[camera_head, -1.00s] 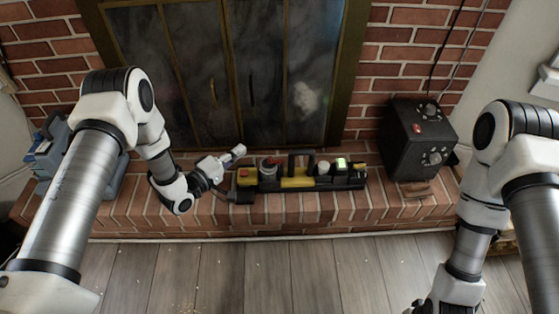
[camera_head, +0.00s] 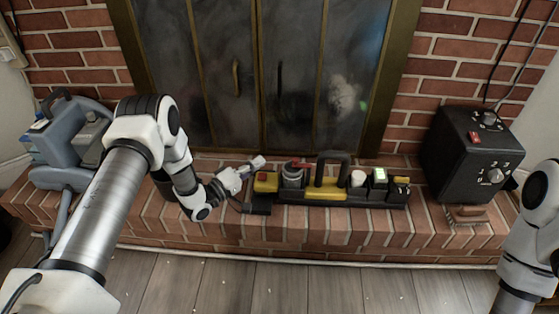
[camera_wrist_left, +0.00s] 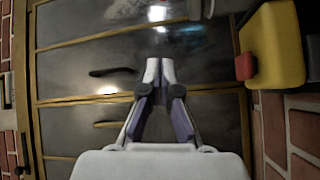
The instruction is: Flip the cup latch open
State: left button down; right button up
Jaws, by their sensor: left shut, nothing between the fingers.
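A black and yellow panel (camera_head: 322,196) lies on the brick hearth. Near its left end is a round grey cup-like part (camera_head: 291,178) with a red piece (camera_head: 297,165) on top; I cannot tell for certain that this is the cup latch or how it stands. To its left is a yellow block (camera_head: 265,186) with a red button. My left gripper (camera_head: 258,161) is shut and empty, just above and behind the yellow block. In the left wrist view the shut fingertips (camera_wrist_left: 160,73) are apart from the yellow block (camera_wrist_left: 277,45). My right gripper is out of view.
A black handle (camera_head: 332,157) arches up from the panel's middle, with a white knob and a green-lit switch to its right. Glass fireplace doors (camera_head: 220,90) stand close behind. A black box (camera_head: 465,150) with dials is at right, a blue-grey machine (camera_head: 60,145) at left.

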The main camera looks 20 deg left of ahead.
aim_at(286, 166)
pick_arm(q)
jog(key=b+x, duration=0.1)
jog(key=x, duration=0.2)
jog(key=b+x, duration=0.2)
jog(key=x, duration=0.1)
jog(key=b+x, duration=0.1)
jog(key=x, duration=0.2)
jog(key=shift+w+d+f+b, duration=0.25)
jog(key=shift+w+b, duration=0.05)
jog(key=shift+s+d+f+b, duration=0.15)
jog(key=shift+s+d+b, duration=0.15)
jog(key=shift+s+d, duration=0.3)
jog(key=shift+s+d+f+b, duration=0.15)
jog(key=shift+s+d+b, duration=0.15)
jog(key=shift+s+d, duration=0.4)
jog(key=shift+s, duration=0.1)
